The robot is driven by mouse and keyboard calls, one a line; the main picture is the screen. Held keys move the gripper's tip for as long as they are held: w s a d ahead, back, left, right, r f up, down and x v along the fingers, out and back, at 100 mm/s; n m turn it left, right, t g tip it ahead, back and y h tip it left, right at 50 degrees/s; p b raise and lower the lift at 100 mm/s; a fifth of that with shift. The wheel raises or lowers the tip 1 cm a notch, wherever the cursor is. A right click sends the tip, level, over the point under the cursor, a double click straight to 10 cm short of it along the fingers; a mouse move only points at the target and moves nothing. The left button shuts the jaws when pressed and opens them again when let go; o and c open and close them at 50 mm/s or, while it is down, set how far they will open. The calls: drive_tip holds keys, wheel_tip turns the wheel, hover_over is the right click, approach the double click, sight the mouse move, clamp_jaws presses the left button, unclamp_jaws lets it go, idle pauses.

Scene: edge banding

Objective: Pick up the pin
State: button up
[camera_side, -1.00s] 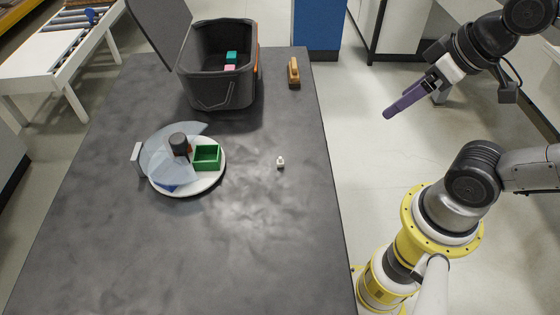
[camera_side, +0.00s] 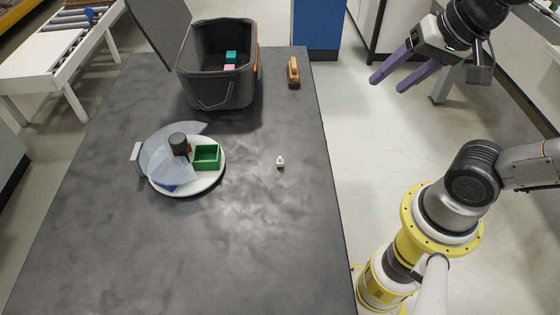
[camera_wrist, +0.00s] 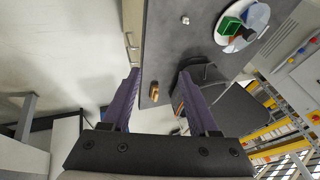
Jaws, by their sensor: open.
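A small whitish piece (camera_side: 280,162), which looks like the pin, stands alone on the dark grey table (camera_side: 260,240), right of the round plate. In the wrist view the small piece (camera_wrist: 185,20) is near the top, beyond the fingertips. My gripper (camera_side: 387,87) is open and empty, with two purple fingers apart. It is off the table's right side, well to the right of the small piece and apart from it. In the wrist view my gripper (camera_wrist: 159,73) has nothing between its fingers.
A white round plate (camera_side: 218,178) holds a green box (camera_side: 207,158) and a clear fan-shaped cover (camera_side: 160,150) with a dark knob. A black open bin (camera_side: 222,95) with teal and pink blocks stands behind. A wooden-handled brush (camera_side: 293,72) lies at the back right. The table's front is clear.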

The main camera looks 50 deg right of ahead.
drive_tip(key=w+a+m+g, duration=0.2)
drive_tip(key=w+m, duration=0.6)
drive_tip(key=m+g, duration=0.4)
drive_tip(key=m, duration=0.1)
hover_over(280, 161)
drive_tip(key=f, duration=2)
drive_tip(key=shift+w+d+f, duration=0.1)
drive_tip(key=shift+d+f, duration=0.2)
drive_tip(key=shift+f, duration=0.1)
drive_tip(key=shift+w+a+f, duration=0.1)
drive_tip(key=shift+a+f, duration=0.05)
drive_tip(key=shift+f, duration=2.7)
drive_tip(key=shift+c, duration=0.2)
clamp_jaws()
